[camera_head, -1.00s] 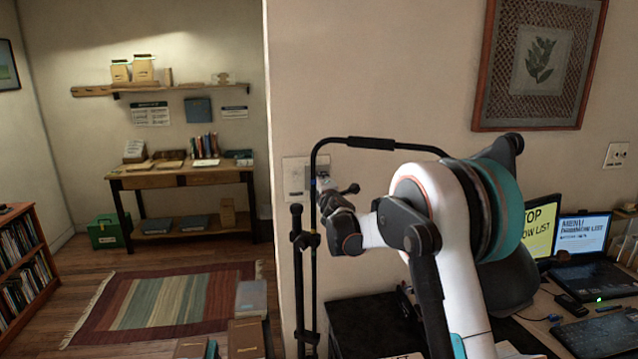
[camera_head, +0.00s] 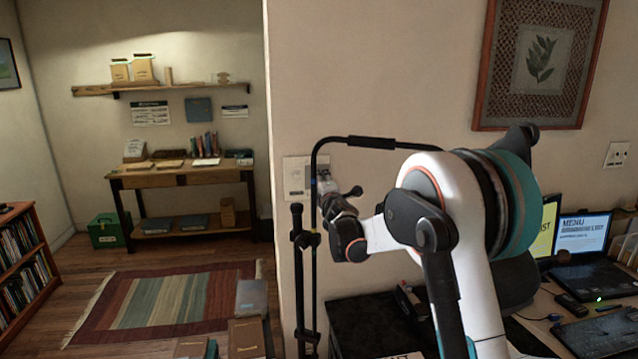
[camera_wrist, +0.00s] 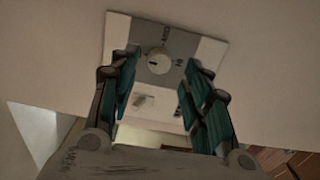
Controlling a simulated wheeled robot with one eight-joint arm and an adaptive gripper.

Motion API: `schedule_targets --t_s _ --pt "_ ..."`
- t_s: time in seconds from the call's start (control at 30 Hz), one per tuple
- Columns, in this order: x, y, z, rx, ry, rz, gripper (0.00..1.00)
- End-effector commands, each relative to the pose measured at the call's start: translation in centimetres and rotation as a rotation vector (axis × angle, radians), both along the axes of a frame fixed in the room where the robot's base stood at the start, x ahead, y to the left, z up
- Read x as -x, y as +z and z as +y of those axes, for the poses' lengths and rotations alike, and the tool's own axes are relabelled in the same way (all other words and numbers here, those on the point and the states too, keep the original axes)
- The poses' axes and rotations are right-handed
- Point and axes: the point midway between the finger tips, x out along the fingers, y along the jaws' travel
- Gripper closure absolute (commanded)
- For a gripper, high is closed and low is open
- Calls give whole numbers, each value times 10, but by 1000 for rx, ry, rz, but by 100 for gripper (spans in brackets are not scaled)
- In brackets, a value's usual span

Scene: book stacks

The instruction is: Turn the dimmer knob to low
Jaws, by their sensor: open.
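The dimmer knob (camera_wrist: 157,61) is a round pale dial with a short dark mark. It sits on a grey panel of the wall plate (camera_wrist: 212,50), which carries small lettering too blurred to read. In the wrist view my gripper (camera_wrist: 163,70) is open, its two teal-padded fingers on either side of the knob, apart from it as far as I can tell. In the head view the wall plate (camera_head: 293,178) is on the wall near the corner. My gripper (camera_head: 325,183) is at its right side there, and the knob is hidden behind it.
A dark thin-framed stand (camera_head: 298,240) rises close to my gripper. A desk with a laptop (camera_head: 585,270) and lit screens (camera_head: 582,236) is at the right. A framed leaf picture (camera_head: 538,62) hangs above. A striped rug (camera_head: 165,300) lies on the open floor at left.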

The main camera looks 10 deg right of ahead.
Motion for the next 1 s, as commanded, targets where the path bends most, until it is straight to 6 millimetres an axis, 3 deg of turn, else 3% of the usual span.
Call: schedule_targets --t_s 0.2,0.43,0.6,1.0 --pt "47 0 0 -2 0 0 56" --pt "83 0 0 -1 0 0 56" --pt "95 0 0 -1 0 0 56" --pt "98 1 -1 -10 -4 3 56"
